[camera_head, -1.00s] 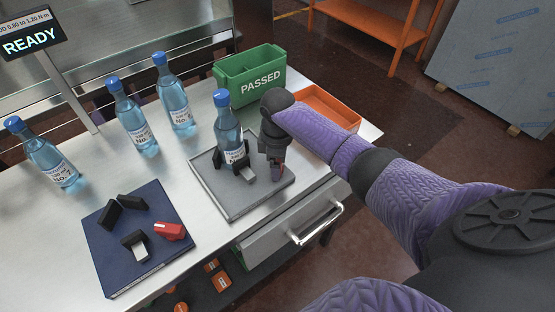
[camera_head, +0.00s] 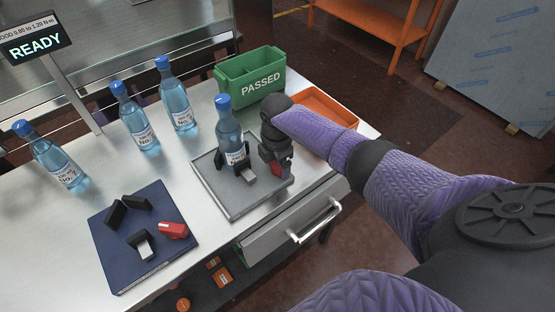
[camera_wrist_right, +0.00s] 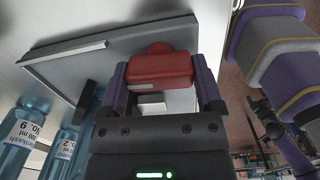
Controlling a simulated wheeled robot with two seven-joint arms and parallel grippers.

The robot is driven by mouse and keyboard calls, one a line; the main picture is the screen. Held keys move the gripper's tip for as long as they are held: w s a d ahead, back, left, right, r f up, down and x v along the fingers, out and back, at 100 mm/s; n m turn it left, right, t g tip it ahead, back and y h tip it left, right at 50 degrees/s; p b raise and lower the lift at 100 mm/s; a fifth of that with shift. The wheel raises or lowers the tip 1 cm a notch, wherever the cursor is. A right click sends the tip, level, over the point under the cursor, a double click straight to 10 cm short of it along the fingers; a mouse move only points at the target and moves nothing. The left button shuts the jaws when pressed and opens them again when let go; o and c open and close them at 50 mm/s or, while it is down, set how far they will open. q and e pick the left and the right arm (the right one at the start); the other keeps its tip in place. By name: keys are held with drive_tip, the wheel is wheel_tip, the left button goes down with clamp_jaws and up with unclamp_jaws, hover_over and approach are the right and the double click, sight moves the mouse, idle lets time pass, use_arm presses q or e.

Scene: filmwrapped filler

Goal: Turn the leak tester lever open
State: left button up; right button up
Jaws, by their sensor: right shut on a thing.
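The fixture on the grey plate (camera_head: 238,207) holds an upright blue-capped bottle (camera_head: 228,130) between black jaws, with a small silver-topped block in front. A red lever (camera_head: 277,170) is at the plate's right side, mostly hidden by my right gripper (camera_head: 274,165). In the right wrist view the red lever (camera_wrist_right: 160,68) sits between the two fingers of my right gripper (camera_wrist_right: 162,92), which is shut on it. A second red lever (camera_head: 173,230) lies on a navy board (camera_head: 140,272) with black blocks. My left gripper is not in view.
Several other blue-capped bottles (camera_head: 136,115) stand at the left and back of the steel table. A green PASSED bin (camera_head: 262,82) and an orange tray (camera_head: 326,104) are behind the gripper. A READY display (camera_head: 37,42) is at upper left. A drawer (camera_head: 285,225) is below the front edge.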

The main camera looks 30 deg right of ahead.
drive_tip(key=n, duration=0.4)
drive_tip(key=shift+n, duration=0.3)
drive_tip(key=shift+n+b, duration=0.3)
drive_tip(key=shift+n, duration=2.2)
drive_tip(key=o, duration=1)
wheel_tip(320, 180, up, 10)
drive_tip(key=p, duration=0.3)
drive_tip(key=shift+f, duration=0.1)
